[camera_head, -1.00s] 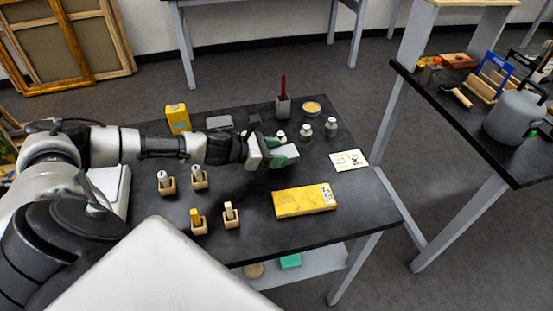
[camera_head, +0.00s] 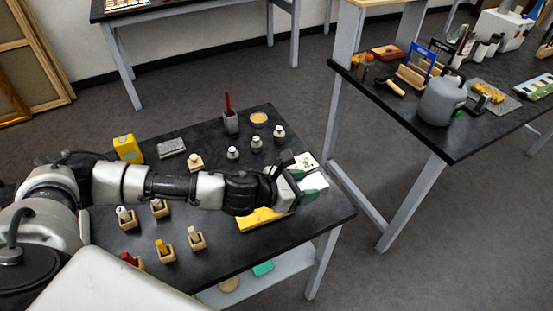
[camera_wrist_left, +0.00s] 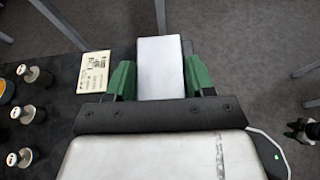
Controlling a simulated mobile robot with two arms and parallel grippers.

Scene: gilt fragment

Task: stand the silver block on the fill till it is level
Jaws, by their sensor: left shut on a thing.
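My left gripper (camera_head: 307,186), with green fingers, is shut on the silver block (camera_wrist_left: 160,68), which sticks out past the fingertips in the left wrist view. In the head view the block is mostly hidden by the gripper. The gripper is above or beside the right end of the yellow slab (camera_head: 257,219), near the printed card (camera_head: 306,161). The slab's right end, where a pale patch lies, is hidden behind the gripper, so I cannot see the fill clearly. I cannot tell the block's height above the table. My right gripper is not in view.
Several small jars (camera_head: 255,144), a grey cup with a red tool (camera_head: 231,122) and a yellow box (camera_head: 128,149) stand on the black table (camera_head: 275,245). Several wooden holders (camera_head: 196,240) stand at the left. Another table (camera_head: 420,140) with a grey can (camera_head: 440,101) is at the right.

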